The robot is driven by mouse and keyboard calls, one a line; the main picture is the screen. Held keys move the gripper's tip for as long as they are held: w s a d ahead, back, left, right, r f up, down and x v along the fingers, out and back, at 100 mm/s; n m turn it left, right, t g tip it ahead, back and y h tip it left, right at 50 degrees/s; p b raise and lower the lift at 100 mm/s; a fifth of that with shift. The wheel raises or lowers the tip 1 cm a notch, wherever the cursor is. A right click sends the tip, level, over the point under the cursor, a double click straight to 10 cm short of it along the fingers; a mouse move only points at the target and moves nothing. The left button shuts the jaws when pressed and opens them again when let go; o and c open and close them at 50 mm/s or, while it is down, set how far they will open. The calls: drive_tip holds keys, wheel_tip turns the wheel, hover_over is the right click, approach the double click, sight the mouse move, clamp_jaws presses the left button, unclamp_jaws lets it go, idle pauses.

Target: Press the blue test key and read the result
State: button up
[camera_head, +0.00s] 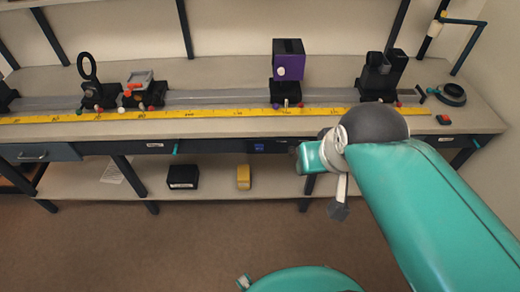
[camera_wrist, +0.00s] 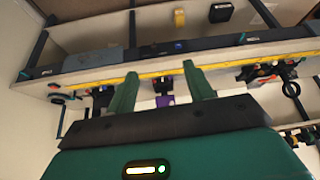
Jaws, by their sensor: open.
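A small blue square (camera_head: 259,147) shows on a dark panel under the bench's front edge; it may be the blue test key, but it is too small to be sure. In the wrist view, which is upside down, a blue patch (camera_wrist: 178,45) shows on the bench front, beyond the fingers. My gripper (camera_wrist: 160,70) is open and empty, its two green fingers apart. In the head view my arm's end is in front of the bench, right of the blue square, with the fingers not clearly seen. No result can be read.
A yellow ruler (camera_head: 200,115) runs along the bench. A purple box (camera_head: 289,60), a ring holder (camera_head: 87,68) and dark mounts stand behind it. A small box with a red top (camera_head: 444,118) sits at right. A black box (camera_head: 183,177) and yellow object (camera_head: 243,177) lie on the lower shelf.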

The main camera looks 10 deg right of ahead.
clamp_jaws()
idle(1.8)
